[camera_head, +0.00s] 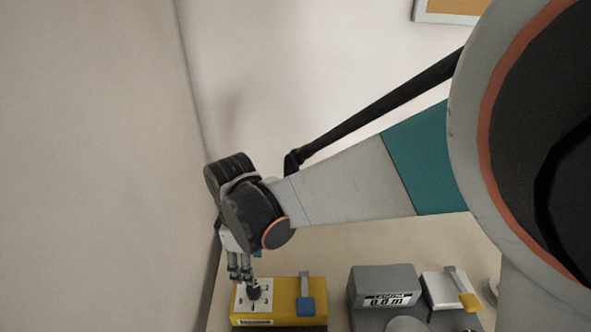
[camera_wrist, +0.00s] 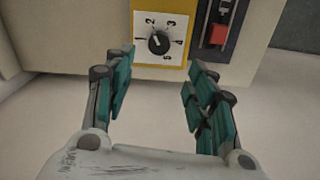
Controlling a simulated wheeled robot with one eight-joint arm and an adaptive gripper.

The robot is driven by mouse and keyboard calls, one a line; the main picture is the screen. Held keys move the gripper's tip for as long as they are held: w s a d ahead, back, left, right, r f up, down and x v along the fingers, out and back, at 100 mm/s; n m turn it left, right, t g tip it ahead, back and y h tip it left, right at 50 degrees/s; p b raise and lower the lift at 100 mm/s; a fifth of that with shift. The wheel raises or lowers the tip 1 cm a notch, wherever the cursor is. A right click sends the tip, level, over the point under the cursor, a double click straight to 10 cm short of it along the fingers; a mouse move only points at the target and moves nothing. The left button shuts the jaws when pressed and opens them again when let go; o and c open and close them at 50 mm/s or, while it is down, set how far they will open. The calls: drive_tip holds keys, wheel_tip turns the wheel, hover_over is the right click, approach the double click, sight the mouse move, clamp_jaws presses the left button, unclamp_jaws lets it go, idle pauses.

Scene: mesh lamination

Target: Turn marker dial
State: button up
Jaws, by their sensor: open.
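In the head view my gripper (camera_head: 240,278) points down close to a black knob (camera_head: 254,293) on a white numbered plate of a yellow box (camera_head: 285,321). Contact there cannot be told, nor whether both views show the same dial.
A blue-ended lever (camera_head: 305,304) stands right of the knob. Further right are a grey box (camera_head: 383,278) with a display and a white block with a yellow-ended lever (camera_head: 469,301). A wall (camera_head: 110,160) rises close on the left. The wrist view shows a red slider (camera_wrist: 217,34).

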sight(253, 288)
wheel_tip(253, 288, down, 12)
drive_tip(key=b, duration=0.7)
drive_tip(key=shift+w+r, duration=0.1)
drive_tip(key=shift+r, duration=0.1)
drive_tip(key=shift+c, duration=0.6)
drive_tip(key=c, duration=0.9)
